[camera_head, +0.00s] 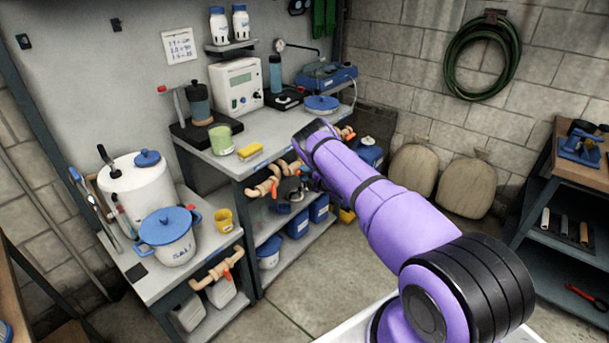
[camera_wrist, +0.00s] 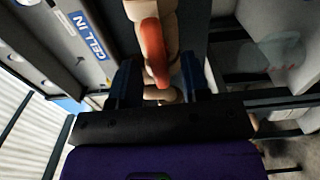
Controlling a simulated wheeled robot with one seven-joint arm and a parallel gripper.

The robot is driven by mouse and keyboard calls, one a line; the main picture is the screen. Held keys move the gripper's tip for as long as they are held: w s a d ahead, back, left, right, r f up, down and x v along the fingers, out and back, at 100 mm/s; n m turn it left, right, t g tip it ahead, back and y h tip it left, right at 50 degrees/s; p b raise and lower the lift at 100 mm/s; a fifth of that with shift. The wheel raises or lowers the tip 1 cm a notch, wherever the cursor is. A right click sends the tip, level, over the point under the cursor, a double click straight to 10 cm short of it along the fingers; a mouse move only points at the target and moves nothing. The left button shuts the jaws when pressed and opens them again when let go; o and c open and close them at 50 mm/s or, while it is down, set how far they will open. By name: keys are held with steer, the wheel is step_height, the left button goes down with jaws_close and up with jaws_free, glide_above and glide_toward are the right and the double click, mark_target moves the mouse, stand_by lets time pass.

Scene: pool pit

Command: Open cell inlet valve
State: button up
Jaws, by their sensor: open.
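The cell inlet valve shows in the wrist view as a red-orange handle (camera_wrist: 153,48) on a tan pipe (camera_wrist: 168,14). A blue-and-white label reading "CELL IN" (camera_wrist: 88,38) is beside it, rotated in the picture. My gripper (camera_wrist: 159,64) is open, with one dark blue finger on each side of the handle. Gaps show between handle and fingers; contact is not visible. In the head view my gripper (camera_head: 290,187) is small and dark, close to the tan pipes (camera_head: 262,188) under the bench front. My arm partly hides that area, so the handle's exact angle is hard to tell.
The bench (camera_head: 236,160) carries a yellow sponge (camera_head: 249,151) and green cup (camera_head: 221,139) above the pipes. Blue tubs (camera_head: 298,223) stand on its lower shelf. Another orange-handled valve (camera_head: 226,273) is on the lower left table. The floor in front is partly clear.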

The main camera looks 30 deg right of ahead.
steer(key=v, duration=1)
steer(key=shift+s, duration=0.35)
steer(key=shift+d, duration=0.15)
